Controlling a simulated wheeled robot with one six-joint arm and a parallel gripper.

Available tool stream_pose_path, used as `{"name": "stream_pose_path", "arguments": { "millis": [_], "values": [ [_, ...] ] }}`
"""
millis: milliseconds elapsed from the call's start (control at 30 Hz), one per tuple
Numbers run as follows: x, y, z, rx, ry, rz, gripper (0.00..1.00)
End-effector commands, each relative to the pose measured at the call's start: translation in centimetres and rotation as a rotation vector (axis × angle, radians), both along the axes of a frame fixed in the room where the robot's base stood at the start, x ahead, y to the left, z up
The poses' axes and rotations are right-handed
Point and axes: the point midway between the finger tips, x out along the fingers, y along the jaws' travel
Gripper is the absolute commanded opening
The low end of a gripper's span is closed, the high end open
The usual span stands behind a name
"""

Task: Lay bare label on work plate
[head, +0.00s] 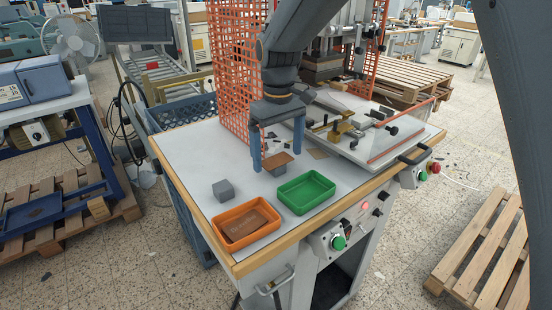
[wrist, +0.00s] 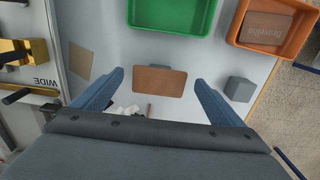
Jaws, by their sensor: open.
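In the wrist view this bare label (wrist: 159,87) shows no lettering and lies between the two blue fingers, apart from both. My gripper (head: 277,161) is open and points down; in the wrist view its fingertips (wrist: 159,77) stand wide on either side of the label. A pale plate (head: 375,148) with brass pieces and black clamps is at the press, right of my gripper. An orange tray (head: 222,222) holds a brown label with lettering (wrist: 268,28).
A green tray (head: 306,203) and a grey block (head: 223,190) stand near the front of the table. A flat tan square (wrist: 80,62) lies beside the press. White and dark scraps (wrist: 128,111) lie behind the label. An orange mesh guard (head: 233,70) rises behind.

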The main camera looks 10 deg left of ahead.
Motion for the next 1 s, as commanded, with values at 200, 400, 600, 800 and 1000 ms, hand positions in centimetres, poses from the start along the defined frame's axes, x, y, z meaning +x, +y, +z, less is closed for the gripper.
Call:
{"name": "stream_pose_path", "arguments": {
  "millis": [200, 400, 600, 800, 1000],
  "values": [
    [0.02, -0.01, -0.08, 0.000, 0.000, -0.001, 0.92],
    [0.01, -0.02, -0.14, 0.000, 0.000, -0.001, 0.92],
    [0.01, -0.02, -0.38, 0.000, 0.000, -0.001, 0.92],
    [0.02, -0.03, -0.58, 0.000, 0.000, -0.001, 0.92],
    [0.02, -0.03, -0.58, 0.000, 0.000, -0.001, 0.92]
  ]
}}
